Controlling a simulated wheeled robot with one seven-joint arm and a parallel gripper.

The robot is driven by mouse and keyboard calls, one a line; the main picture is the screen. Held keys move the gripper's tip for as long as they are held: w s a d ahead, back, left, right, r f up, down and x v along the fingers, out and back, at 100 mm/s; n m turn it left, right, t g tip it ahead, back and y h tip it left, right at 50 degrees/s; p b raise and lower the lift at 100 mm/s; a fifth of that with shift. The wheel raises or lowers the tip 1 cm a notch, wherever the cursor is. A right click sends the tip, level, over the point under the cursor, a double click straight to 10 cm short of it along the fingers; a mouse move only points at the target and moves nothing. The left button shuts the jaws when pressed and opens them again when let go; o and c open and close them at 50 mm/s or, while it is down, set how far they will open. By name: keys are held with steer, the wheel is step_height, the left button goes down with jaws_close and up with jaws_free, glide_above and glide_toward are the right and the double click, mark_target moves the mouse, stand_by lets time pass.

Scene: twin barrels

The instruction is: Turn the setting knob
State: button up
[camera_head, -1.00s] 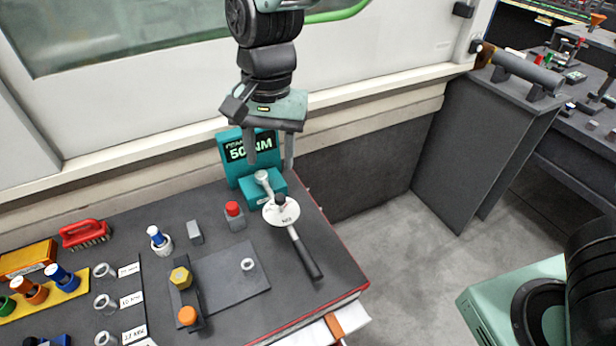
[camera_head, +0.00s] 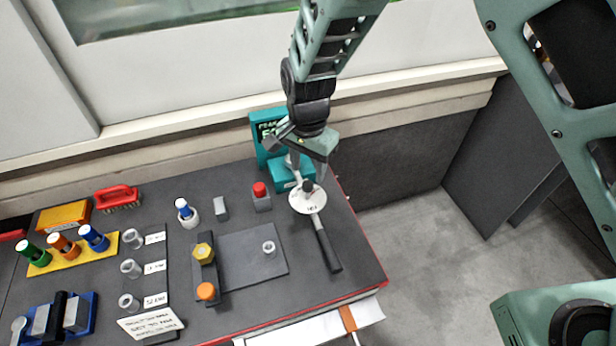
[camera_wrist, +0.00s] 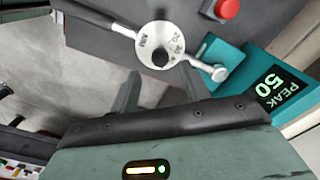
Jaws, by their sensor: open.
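The setting knob (camera_head: 308,186) is a small black knob on the white round dial (camera_head: 299,204) of a torque wrench with a black handle (camera_head: 326,245). The wrench head sits at the teal tester (camera_head: 281,174). In the wrist view the knob (camera_wrist: 160,58) stands on the dial (camera_wrist: 151,38), with printed numbers around it. My gripper (camera_head: 310,171) is open, pointing down just above the knob. In the wrist view its two fingers (camera_wrist: 160,78) lie either side of the knob's line, slightly short of it in the picture. Contact is not visible.
The tester's display (camera_wrist: 271,86) reads PEAK 50. A red button (camera_head: 260,189) stands left of the dial. A grey plate (camera_head: 255,262), coloured sockets (camera_head: 62,245), a red brush (camera_head: 118,196) and a paper note (camera_head: 150,323) lie farther left. The red table edge is close right.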

mark_target(308, 184)
steer(key=shift+f, duration=2.45)
steer(key=c, duration=1)
